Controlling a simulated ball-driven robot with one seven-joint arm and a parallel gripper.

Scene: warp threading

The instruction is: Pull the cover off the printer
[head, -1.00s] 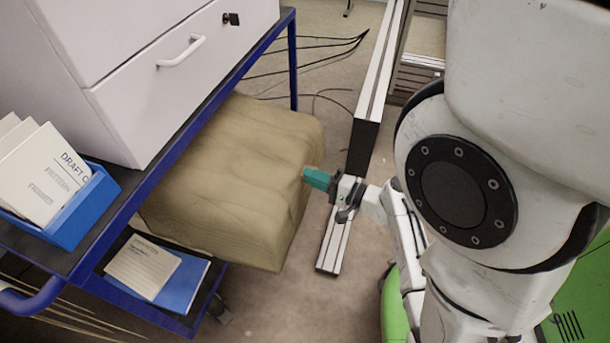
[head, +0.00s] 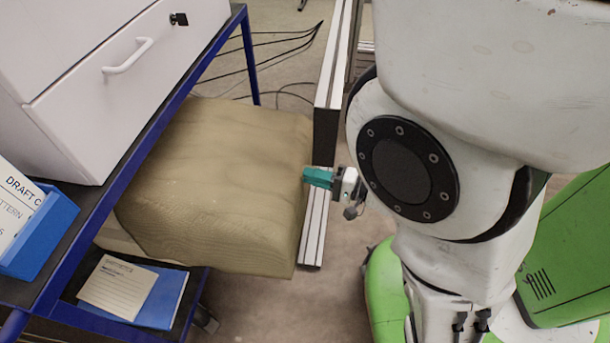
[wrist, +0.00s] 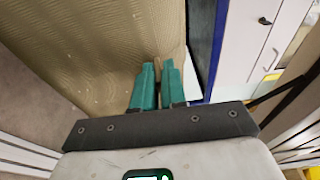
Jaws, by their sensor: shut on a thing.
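The tan fabric cover (head: 225,185) drapes over a boxy shape on the lower level of the blue cart. The printer itself is hidden under it. My gripper (head: 317,177) is at the cover's right side, its teal fingers touching the fabric. In the wrist view the teal fingers (wrist: 157,85) are shut on a narrow fold of the cover (wrist: 100,45).
The blue cart (head: 165,130) carries a white drawer cabinet (head: 110,70) and a blue card box (head: 40,235) on top. A notebook and blue folder (head: 160,305) lie on its lower shelf. A metal profile frame (head: 325,130) stands close behind my gripper. Cables lie on the floor.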

